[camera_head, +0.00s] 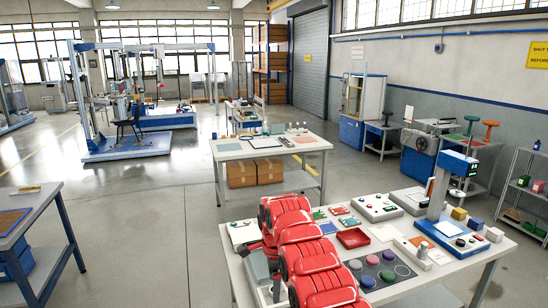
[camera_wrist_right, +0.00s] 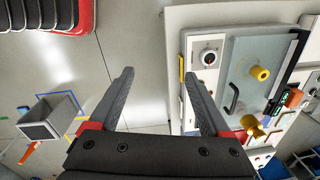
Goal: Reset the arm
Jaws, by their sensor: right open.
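My right gripper (camera_wrist_right: 158,76) is open and empty in the right wrist view, its two dark fingers spread apart with bare pale surface between them. A red, ribbed arm of mine (camera_head: 308,255) reaches over the left part of the near workbench (camera_head: 415,290) in the head view. The right gripper's fingers cannot be made out clearly there. My left gripper is not in view. In the right wrist view, a grey panel with a yellow knob (camera_wrist_right: 260,73) lies right of the fingers, and a grey open box (camera_wrist_right: 48,120) lies to their left.
The near workbench holds a red tray (camera_head: 353,238), a dark mat with coloured discs (camera_head: 389,255), control boxes and a blue-and-white press (camera_head: 439,190). Open floor (camera_head: 145,215) lies left of the near workbench.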

